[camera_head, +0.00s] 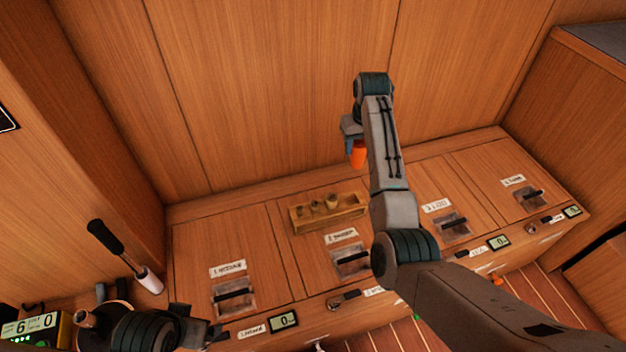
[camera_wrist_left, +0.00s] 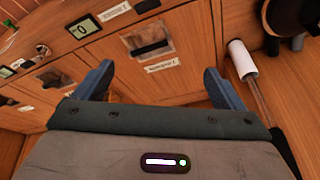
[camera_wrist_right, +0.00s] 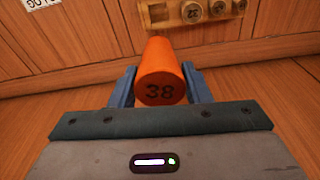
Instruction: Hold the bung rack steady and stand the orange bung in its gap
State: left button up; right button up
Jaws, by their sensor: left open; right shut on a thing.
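The wooden bung rack (camera_head: 355,212) lies on the locker top near the back wall, with brownish bungs in it and an empty stretch at its right end. It also shows in the right wrist view (camera_wrist_right: 172,20), with the empty stretch at left. My right gripper (camera_head: 353,140) is shut on the orange bung (camera_head: 358,154), holding it in the air, apart from the rack. In the right wrist view the orange bung (camera_wrist_right: 161,72) shows a dark number between the fingers. My left gripper (camera_wrist_left: 158,80) is open and empty, low at the left, away from the rack.
Labelled lids with recessed handles (camera_head: 351,262) and small displays (camera_head: 284,321) line the locker. The wooden wall (camera_head: 270,90) rises behind the rack.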

pick_arm(q)
jog(key=w+a+f+n+t+y, duration=0.1)
jog(key=w+a+t+y, duration=0.15)
jog(key=w, duration=0.55)
jog(key=w+a+n+t+y, duration=0.1)
jog(key=w+a+t, duration=0.3)
jog(key=w, duration=0.4)
jog(key=w+d+r+m+t+h, duration=0.2)
jog(key=w+t, duration=0.4)
jog(key=w, duration=0.8)
jog(key=w+d+m+t+h, duration=0.1)
jog(key=w+d+m+h, duration=0.2)
jog(key=w, duration=0.1)
jog(key=m+g+h, duration=0.9)
jog(key=g+h, duration=0.3)
send_near(303, 214)
jog(key=w, duration=0.1)
jog(key=shift+a+g, duration=0.15)
jog(key=shift+g, duration=0.3)
jog(key=shift+m+y, duration=0.25)
jog(key=shift+m, duration=0.05)
jog(key=x, duration=1.1)
jog(key=shift+w+d+f, duration=0.1)
jog(key=shift+d, duration=0.15)
